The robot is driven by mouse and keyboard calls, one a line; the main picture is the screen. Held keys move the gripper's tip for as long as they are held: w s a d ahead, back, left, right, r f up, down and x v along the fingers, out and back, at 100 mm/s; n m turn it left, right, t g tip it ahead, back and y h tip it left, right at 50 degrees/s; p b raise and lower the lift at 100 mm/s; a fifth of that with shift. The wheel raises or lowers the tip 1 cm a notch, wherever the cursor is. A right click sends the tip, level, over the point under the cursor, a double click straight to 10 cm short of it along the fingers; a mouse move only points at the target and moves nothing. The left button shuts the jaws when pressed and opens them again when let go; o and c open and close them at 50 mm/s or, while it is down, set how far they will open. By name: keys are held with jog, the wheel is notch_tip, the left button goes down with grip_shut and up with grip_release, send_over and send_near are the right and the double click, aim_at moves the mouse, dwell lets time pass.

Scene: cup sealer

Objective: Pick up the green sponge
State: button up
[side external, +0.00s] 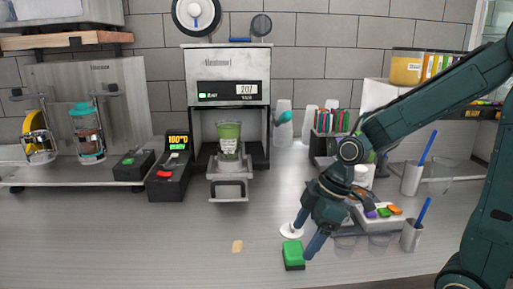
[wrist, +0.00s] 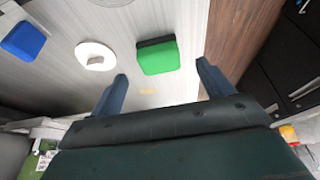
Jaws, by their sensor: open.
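The green sponge (side external: 293,251) has a bright green face and a dark base, and lies on the grey counter. It also shows in the wrist view (wrist: 158,58), ahead of the gap between my fingertips. My gripper (side external: 305,237) is open and empty. In the side external view it points down just above and beside the sponge, with one finger passing at the sponge's right. In the wrist view the two fingers (wrist: 161,78) stand apart on either side of the sponge's width. I cannot tell whether either finger touches it.
A white round item (wrist: 95,56) lies near the left finger, and a blue block (wrist: 23,41) lies farther left. A tan patch (side external: 237,246) is on the counter. Grey pen cups (side external: 411,237) stand at the right. The sealer (side external: 229,100) is behind; the left front counter is clear.

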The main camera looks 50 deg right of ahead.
aim_at(294, 248)
jog(key=shift+a+f, duration=0.1)
jog(key=shift+f, duration=0.1)
jog(key=shift+w+x, duration=0.1)
jog(key=shift+x, duration=1.15)
jog(key=shift+w+x, duration=0.15)
jog(key=shift+x, duration=1.1)
jog(key=shift+r, duration=0.1)
jog(key=c, duration=1)
jog(key=shift+r, duration=0.15)
jog(key=shift+c, duration=0.3)
notch_tip(294, 248, up, 20)
jog(key=shift+s, duration=0.1)
